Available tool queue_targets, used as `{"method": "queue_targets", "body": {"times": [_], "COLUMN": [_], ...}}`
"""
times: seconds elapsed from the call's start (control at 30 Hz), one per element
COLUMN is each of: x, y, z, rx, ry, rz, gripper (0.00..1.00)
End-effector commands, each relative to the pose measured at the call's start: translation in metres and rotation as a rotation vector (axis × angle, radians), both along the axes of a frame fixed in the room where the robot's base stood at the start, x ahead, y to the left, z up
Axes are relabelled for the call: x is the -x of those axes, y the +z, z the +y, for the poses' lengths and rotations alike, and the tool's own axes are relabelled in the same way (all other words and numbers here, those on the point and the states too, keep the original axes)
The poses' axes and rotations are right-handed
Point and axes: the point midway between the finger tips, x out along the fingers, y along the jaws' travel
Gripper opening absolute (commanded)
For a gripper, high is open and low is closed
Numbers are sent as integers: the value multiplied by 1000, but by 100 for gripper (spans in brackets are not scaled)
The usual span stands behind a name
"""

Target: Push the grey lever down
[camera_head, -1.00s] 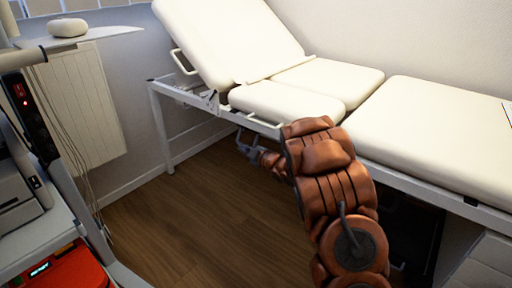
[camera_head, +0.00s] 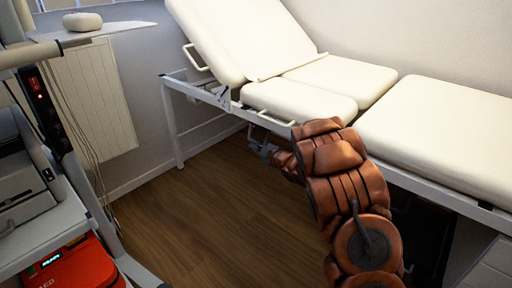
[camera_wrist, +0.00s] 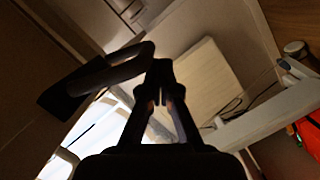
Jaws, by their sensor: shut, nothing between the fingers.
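A pale grey bent lever (camera_head: 276,119) sticks out from the near side rail of the examination bed, below the seat cushion. In the wrist view a dark, shadowed bent bar (camera_wrist: 108,74), which looks like this lever, runs from the left up to the fingertips. My gripper (camera_head: 256,142) is beside the bed's near side, just below and left of the lever. In the wrist view my gripper (camera_wrist: 160,72) is shut with nothing in it, its tips close beside the bar's right end. I cannot tell whether they touch.
The white bed (camera_head: 305,97) has a raised backrest and another handle (camera_head: 196,57) further left. A trolley with a red AED case (camera_head: 68,268) stands at the left. A radiator (camera_head: 95,95) is on the wall. The wooden floor (camera_head: 190,225) between is clear.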

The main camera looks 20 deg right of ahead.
Motion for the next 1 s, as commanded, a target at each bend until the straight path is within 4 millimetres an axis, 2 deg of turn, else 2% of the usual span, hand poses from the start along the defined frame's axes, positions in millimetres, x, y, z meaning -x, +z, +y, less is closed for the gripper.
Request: {"method": "queue_targets", "body": {"times": [0.17, 0.4, 0.5, 1.0], "x": [4, 15, 32, 100], "y": [-2, 8, 10, 13], "z": [6, 36, 26, 10], "rx": [-1, 2, 0, 2], "ry": [-5, -1, -8, -5], "rz": [6, -1, 6, 3], "gripper": [0, 0, 0, 0]}}
